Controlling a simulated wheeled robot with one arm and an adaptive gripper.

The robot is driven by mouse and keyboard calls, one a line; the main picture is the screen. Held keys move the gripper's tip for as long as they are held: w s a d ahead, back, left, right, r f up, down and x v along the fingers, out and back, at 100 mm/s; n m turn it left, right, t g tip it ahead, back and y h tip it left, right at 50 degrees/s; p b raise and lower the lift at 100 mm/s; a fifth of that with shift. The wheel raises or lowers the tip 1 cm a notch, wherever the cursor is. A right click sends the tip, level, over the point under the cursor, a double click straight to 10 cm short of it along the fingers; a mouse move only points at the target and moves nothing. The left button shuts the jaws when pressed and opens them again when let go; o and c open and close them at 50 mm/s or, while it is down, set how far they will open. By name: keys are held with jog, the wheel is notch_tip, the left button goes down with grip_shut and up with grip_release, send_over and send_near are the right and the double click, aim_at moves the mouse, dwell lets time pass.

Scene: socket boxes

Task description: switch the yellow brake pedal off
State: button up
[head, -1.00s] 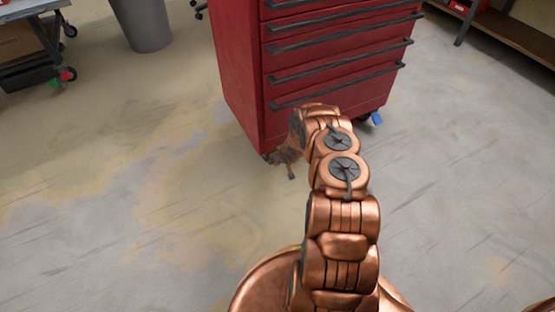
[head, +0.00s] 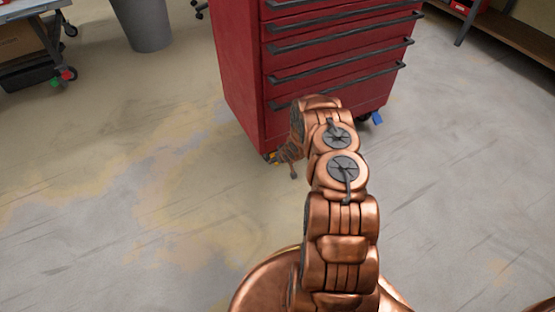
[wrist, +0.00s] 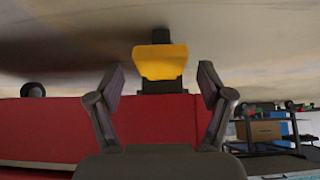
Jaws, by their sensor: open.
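The yellow brake pedal (wrist: 160,62) shows in the wrist view as a flat yellow plate on a dark bracket, at the edge of the red cabinet against the floor. In the head view, a small bit of yellow (head: 271,158) shows at the cabinet's lower front-left corner, mostly hidden by my gripper (head: 288,160). In the wrist view my gripper (wrist: 161,72) is open, one finger on each side of the pedal, with visible gaps on both sides. Nothing is held. I cannot tell how far the pedal is tilted.
The red drawer cabinet (head: 238,75) stands on casters in front of me. A blue pedal (head: 376,118) sits at its right lower corner. A grey bin (head: 142,24) and a wheeled cart (head: 35,50) stand at the back left. The floor on the left is clear.

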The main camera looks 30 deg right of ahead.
jog(key=v, duration=0.9)
jog(key=shift+r, duration=0.2)
dwell(0.5)
